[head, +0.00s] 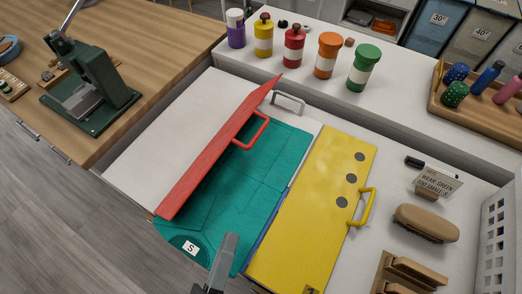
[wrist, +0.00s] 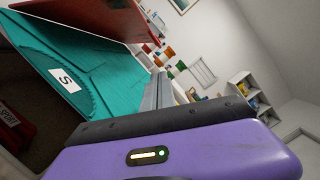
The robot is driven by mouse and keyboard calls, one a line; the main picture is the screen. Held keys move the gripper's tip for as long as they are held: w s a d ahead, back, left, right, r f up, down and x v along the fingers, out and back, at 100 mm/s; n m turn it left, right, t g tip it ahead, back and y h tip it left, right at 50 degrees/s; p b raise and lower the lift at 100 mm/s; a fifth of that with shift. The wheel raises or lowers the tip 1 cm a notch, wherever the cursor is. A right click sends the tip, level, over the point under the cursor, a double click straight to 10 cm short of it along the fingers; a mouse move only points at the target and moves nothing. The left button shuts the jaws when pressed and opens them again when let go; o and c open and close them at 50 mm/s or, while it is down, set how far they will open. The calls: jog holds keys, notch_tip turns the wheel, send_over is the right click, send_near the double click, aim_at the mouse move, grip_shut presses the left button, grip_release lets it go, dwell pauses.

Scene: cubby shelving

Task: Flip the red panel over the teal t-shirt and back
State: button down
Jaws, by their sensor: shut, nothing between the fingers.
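The red panel (head: 215,155) stands tilted up along the left part of the teal t-shirt, with its red handle (head: 252,131) on its right face. The teal t-shirt (head: 262,170) lies spread flat, with a white "S" label (head: 190,247) at its near end; part of it is hidden behind the panel. In the wrist view the shirt (wrist: 95,65) is at left and the red panel (wrist: 95,15) is above it. My gripper (head: 230,240) is shut and empty over the near right edge of the shirt, apart from the red panel. The gripper also shows in the wrist view (wrist: 158,90).
A yellow panel (head: 318,200) with a yellow handle (head: 363,207) lies flat right of the shirt. A white board (head: 165,125) lies left of the red panel. Several coloured bottles (head: 293,47) stand behind. A green press (head: 95,90) stands on the wooden counter at left.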

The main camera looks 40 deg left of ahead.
aim_at(229, 143)
jog(key=p+x, duration=0.2)
jog(key=x, duration=1.7)
jog(key=shift+w+p, duration=0.35)
jog(key=shift+p, duration=0.05)
jog(key=shift+r, duration=0.1)
